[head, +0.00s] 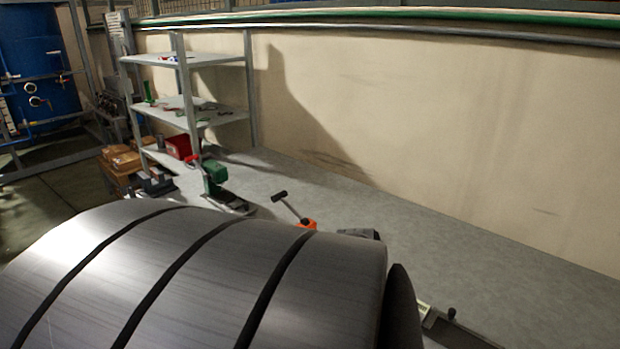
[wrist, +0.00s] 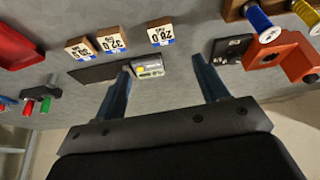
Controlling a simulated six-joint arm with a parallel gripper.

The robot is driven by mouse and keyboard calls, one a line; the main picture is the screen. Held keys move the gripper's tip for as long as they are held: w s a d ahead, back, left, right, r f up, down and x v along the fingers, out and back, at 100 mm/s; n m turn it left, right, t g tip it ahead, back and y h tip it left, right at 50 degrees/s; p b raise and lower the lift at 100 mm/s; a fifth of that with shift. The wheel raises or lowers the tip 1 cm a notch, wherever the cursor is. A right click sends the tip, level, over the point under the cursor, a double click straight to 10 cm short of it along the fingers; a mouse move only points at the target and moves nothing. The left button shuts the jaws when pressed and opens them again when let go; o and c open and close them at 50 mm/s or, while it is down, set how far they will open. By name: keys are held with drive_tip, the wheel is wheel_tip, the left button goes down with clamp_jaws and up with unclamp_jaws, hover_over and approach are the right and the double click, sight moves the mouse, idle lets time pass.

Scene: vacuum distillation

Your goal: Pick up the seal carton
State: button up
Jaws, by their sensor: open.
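In the wrist view, a small box with a white, yellow and green printed face (wrist: 149,67) lies between my fingers, nearer the left one; it looks like the seal carton. My gripper (wrist: 161,65) is open, its two blue-grey fingers on either side of this box. The left fingertip is close to the box's left end; I cannot tell whether they touch. A wider gap separates the box from the right finger. In the head view I cannot make out the carton or my gripper.
In the wrist view, several small brown blocks with numbered labels (wrist: 112,42) lie beyond the box. A dark flat piece (wrist: 92,74) is left, an orange bracket (wrist: 283,58) right, a red bin (wrist: 15,48) far left. The head view shows a shelf rack (head: 186,105) by the wall.

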drive_tip(key=shift+x, duration=7.1)
drive_tip(key=shift+w+r, duration=0.1)
drive_tip(key=shift+w, duration=0.1)
drive_tip(key=c, duration=1.1)
drive_tip(key=shift+o, duration=0.2)
drive_tip(key=shift+r, duration=0.1)
